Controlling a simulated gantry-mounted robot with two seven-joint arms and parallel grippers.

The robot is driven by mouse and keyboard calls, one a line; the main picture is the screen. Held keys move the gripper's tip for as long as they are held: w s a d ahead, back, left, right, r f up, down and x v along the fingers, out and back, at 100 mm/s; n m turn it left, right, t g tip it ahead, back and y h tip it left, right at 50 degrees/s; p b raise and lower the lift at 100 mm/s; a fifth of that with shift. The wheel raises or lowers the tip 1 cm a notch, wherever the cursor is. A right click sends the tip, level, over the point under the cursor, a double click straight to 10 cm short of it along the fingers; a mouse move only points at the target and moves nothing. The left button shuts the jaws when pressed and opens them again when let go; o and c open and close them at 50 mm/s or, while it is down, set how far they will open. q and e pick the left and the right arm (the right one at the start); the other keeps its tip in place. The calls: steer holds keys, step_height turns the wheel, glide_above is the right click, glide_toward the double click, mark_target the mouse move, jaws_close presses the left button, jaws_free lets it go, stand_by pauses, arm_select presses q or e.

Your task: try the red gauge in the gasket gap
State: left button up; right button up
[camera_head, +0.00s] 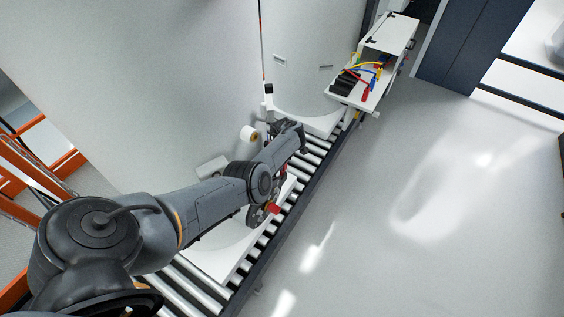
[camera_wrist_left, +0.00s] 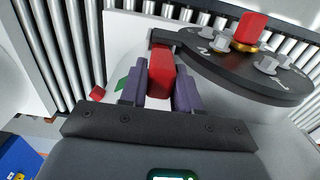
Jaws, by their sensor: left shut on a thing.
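In the left wrist view my left gripper (camera_wrist_left: 160,88) is shut on a red block, the red gauge (camera_wrist_left: 160,72), held between its purple fingers. The far end of the gauge is at a dark arm of a round dark disc (camera_wrist_left: 255,75); I cannot tell whether it touches. The disc carries several grey bolts, number marks and a red knob (camera_wrist_left: 250,27) on a gold collar. In the head view the red knob (camera_head: 272,208) shows at the conveyor's side, below my left arm. My left gripper is mostly hidden behind the arm there. The gasket gap cannot be made out.
A roller conveyor (camera_head: 318,148) runs beside large pale tanks (camera_head: 190,70). A white cart (camera_head: 391,35) with coloured tools stands at its far end. A small red piece (camera_wrist_left: 97,93) and a green piece (camera_wrist_left: 125,84) lie left of the gripper. The floor to the right is clear.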

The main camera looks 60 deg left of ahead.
arm_select(q)
steer(key=shift+f+b, duration=0.5)
steer(key=shift+f, duration=0.1)
steer(key=shift+f+b, duration=0.6)
steer(key=shift+f, duration=0.1)
stand_by(0.9)
steer(key=shift+r, duration=0.15)
steer(key=shift+r+p, duration=1.4)
steer(key=shift+p, duration=0.1)
steer(key=shift+r+p, duration=2.5)
steer(key=shift+f, duration=0.1)
steer(key=shift+f+b, duration=0.55)
steer(key=shift+b, duration=0.1)
step_height(320, 180, down, 6)
steer(key=b, duration=0.5)
steer(key=shift+r+b, duration=0.2)
steer(key=shift+b, duration=0.1)
